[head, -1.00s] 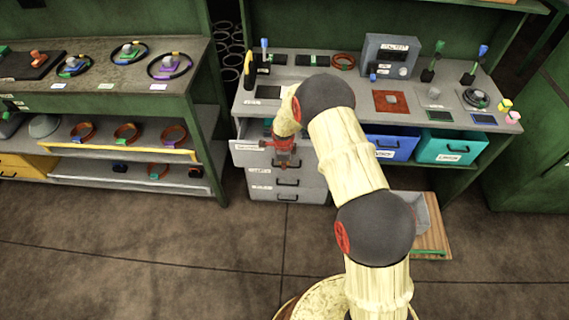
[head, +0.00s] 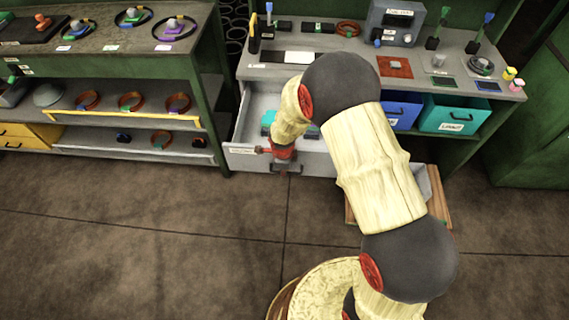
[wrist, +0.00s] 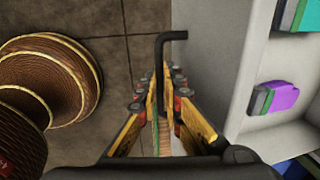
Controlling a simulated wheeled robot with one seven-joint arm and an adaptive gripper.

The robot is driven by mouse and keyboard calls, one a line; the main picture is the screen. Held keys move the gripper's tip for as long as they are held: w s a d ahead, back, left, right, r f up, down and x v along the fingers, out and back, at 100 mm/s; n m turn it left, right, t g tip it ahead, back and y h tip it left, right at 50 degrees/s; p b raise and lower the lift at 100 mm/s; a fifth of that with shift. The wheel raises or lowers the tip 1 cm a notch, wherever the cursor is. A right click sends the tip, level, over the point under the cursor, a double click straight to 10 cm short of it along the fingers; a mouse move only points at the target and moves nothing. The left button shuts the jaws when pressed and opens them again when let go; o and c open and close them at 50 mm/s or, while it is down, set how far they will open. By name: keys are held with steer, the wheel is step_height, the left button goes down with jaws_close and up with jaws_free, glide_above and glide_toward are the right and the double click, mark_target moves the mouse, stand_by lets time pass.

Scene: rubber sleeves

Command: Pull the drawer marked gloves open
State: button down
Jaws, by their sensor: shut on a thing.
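The grey top drawer (head: 240,157) of the bench unit stands well open in the head view, with a white label on its front too small to read. Teal items lie inside it. My gripper (head: 284,163) is at the drawer's front face, shut on its handle. In the wrist view my gripper's fingers (wrist: 163,110) close around the dark bar handle (wrist: 172,36), beside the pale drawer front (wrist: 208,65). Green and purple items (wrist: 284,96) lie inside the drawer. My arm hides the drawer's right part in the head view.
A blue bin (head: 403,112) and a teal bin (head: 454,114) sit under the bench top (head: 340,70). A wooden-edged box (head: 438,200) stands on the floor to the right. A shelf unit (head: 205,100) is close to the drawer's left. The floor in front is clear.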

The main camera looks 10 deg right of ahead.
steer(key=shift+s+a, duration=0.1)
steer(key=shift+s, duration=0.15)
steer(key=c, duration=1.9)
jaws_free()
steer(key=shift+r, duration=0.1)
steer(key=r, duration=0.4)
steer(key=s+r, duration=0.1)
steer(key=r, duration=0.2)
steer(key=s+r, duration=0.1)
steer(key=r, duration=0.3)
steer(key=shift+a+r, duration=0.3)
steer(key=shift+a, duration=0.05)
